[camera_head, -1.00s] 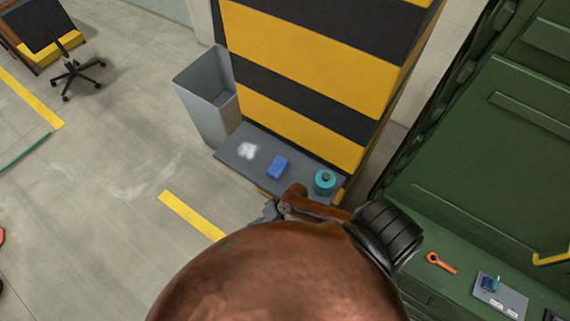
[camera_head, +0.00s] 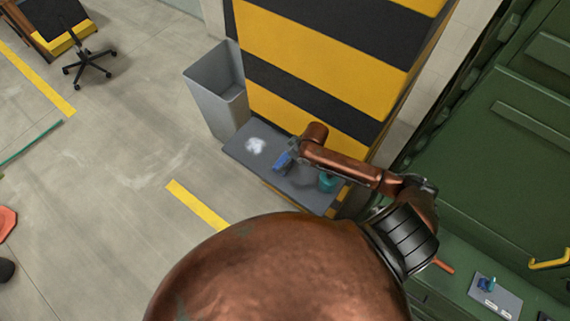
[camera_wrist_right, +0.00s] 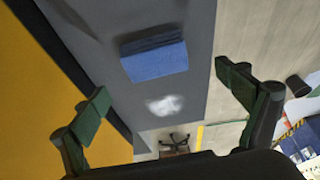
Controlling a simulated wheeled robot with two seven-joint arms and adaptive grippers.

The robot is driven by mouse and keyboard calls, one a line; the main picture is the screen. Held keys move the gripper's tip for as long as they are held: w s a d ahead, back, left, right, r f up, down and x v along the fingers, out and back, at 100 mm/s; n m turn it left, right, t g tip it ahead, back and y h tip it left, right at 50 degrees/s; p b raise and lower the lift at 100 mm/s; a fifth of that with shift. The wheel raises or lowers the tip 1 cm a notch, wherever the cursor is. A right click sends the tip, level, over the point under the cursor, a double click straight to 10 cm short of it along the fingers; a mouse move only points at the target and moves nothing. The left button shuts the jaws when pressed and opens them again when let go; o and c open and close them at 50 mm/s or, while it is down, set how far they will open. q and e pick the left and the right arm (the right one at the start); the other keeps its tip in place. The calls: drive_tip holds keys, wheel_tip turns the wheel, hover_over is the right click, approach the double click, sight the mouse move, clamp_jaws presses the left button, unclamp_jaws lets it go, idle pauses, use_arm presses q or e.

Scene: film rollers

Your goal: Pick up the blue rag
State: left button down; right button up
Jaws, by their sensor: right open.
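The blue rag (camera_head: 282,160) is a folded block on the grey shelf (camera_head: 240,152) beside the striped pillar. In the head view my right gripper (camera_head: 289,150) is over it and partly covers it. In the right wrist view the rag (camera_wrist_right: 155,58) lies ahead of the open, empty fingers (camera_wrist_right: 165,95), between their lines and apart from both. The shelf also shows in the right wrist view (camera_wrist_right: 190,105). My left gripper is not in view.
A white patch (camera_head: 255,146) lies left of the rag, and a teal container (camera_head: 327,181) is to the right, partly behind my arm. A grey bin (camera_head: 217,90) stands at the shelf's left end. The yellow-and-black pillar (camera_head: 310,85) rises behind. A green machine (camera_head: 490,150) is at right.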

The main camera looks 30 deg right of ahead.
sight(284, 156)
drive_tip(key=shift+w+f, duration=0.3)
drive_tip(key=shift+f, duration=0.1)
drive_tip(key=p+x, duration=0.1)
drive_tip(key=x, duration=0.5)
drive_tip(key=shift+w+d+f, duration=0.1)
drive_tip(key=shift+w+f, duration=0.05)
drive_tip(key=shift+f, duration=0.15)
drive_tip(key=c, duration=1.2)
